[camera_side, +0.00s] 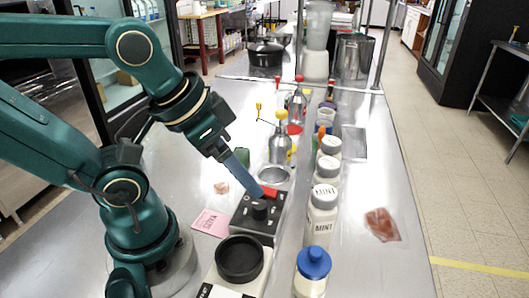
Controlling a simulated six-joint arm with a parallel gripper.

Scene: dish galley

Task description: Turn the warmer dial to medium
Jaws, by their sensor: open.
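A dark box (270,228) stands on the steel counter, with a black round knob (260,210) on its top that looks like the warmer dial. Small light marks surround the knob, too small to read, so I cannot tell its setting. A red part (270,192) shows at the box's far edge. My gripper (258,192) reaches down from the upper left, its blue-grey finger ending just behind the knob. It is open and holds nothing visible. The far finger is mostly hidden, and I cannot tell whether the finger touches the knob or the box.
A black round dish (240,258) on a pale base stands in front of the box. A pink card (210,222) lies left. Mint bottles (321,218) and a blue-capped bottle (313,268) line the right. A metal ring (273,175) and yellow-topped canister (281,145) stand behind.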

